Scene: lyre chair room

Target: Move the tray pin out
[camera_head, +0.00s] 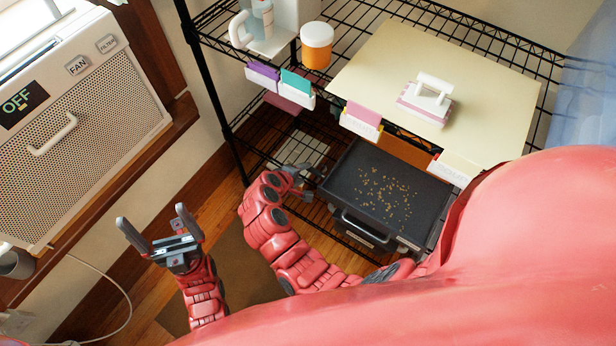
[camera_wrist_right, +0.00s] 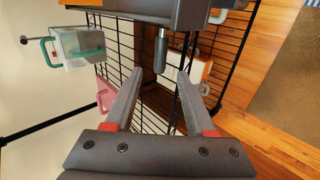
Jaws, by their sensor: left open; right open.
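A dark grey tray (camera_head: 350,172) with brown bits scattered on it sits on the lower wire shelf, with a handle (camera_head: 365,228) on its front. My right gripper (camera_head: 303,180) is at the tray's left side. In the right wrist view, a grey cylindrical pin (camera_wrist_right: 160,52) sticks out from a dark body (camera_wrist_right: 150,12), probably the tray. The open fingers of my right gripper (camera_wrist_right: 160,75) point at the pin, which appears between and just beyond their tips; no contact is visible. My left gripper (camera_head: 152,214) is open and empty, away from the tray.
A wire rack (camera_head: 225,118) holds a cream board (camera_head: 400,70) with a white-handled block (camera_head: 428,98), an orange jar (camera_head: 317,52) and labelled bins (camera_head: 360,124) above the tray. A heater-like unit (camera_head: 85,120) stands left.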

